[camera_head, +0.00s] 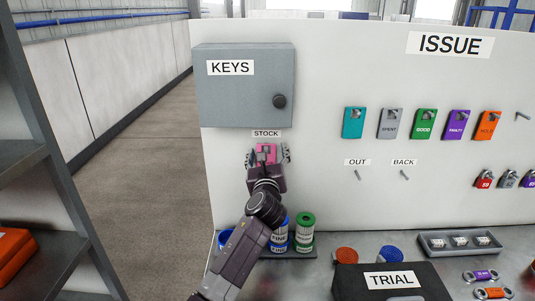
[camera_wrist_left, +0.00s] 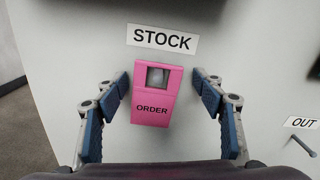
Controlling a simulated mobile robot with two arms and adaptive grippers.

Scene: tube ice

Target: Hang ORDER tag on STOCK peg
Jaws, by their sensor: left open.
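The pink ORDER tag (camera_head: 266,151) is at the white panel, just below the STOCK label (camera_head: 266,133). In the left wrist view the ORDER tag (camera_wrist_left: 154,97) hangs slightly tilted under the STOCK label (camera_wrist_left: 161,39), with a square opening near its top. The STOCK peg itself cannot be made out clearly. My left gripper (camera_head: 267,156) is in front of the panel. In the left wrist view its blue-padded fingers (camera_wrist_left: 166,115) are spread wide on both sides of the tag, apart from it. My right gripper is not in view.
A grey KEYS cabinet (camera_head: 245,86) is above. Empty OUT (camera_head: 358,175) and BACK (camera_head: 404,175) pegs are to the right, with several coloured tags above. Canisters (camera_head: 305,232) stand below beside my left arm. A black TRIAL pouch (camera_head: 390,284) lies on the bench.

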